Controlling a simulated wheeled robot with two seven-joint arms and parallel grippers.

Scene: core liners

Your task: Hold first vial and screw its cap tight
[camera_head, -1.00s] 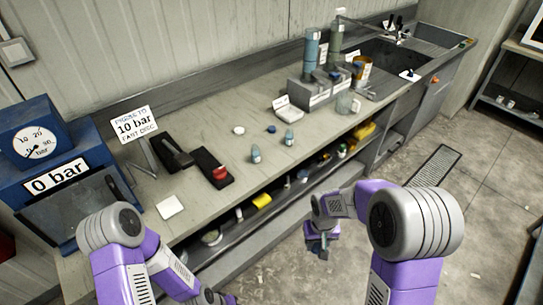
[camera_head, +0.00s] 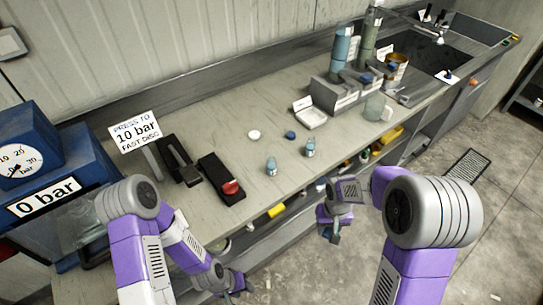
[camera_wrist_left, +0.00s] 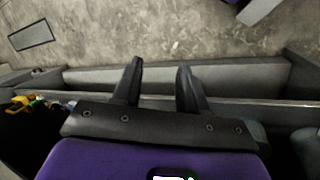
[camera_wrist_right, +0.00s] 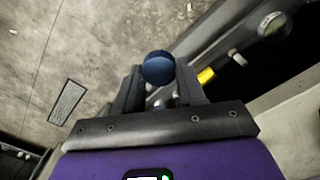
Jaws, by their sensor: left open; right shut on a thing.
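Two small vials with pale blue contents, a left vial (camera_head: 271,166) and a right vial (camera_head: 310,148), stand upright near the bench's front edge. I cannot tell which is the first. A dark blue cap (camera_head: 290,135) and a white round piece (camera_head: 254,134) lie behind them. My right gripper (camera_head: 331,232) is in front of the bench, below its top, shut on a blue round cap (camera_wrist_right: 158,67) that shows between its fingers in the right wrist view. My left gripper (camera_head: 238,284) is low in front of the bench; its fingers (camera_wrist_left: 157,75) are apart and empty.
A black block with a red knob (camera_head: 231,187) and the blue press (camera_head: 48,198) stand left of the vials. A cluttered shelf runs below the bench top.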

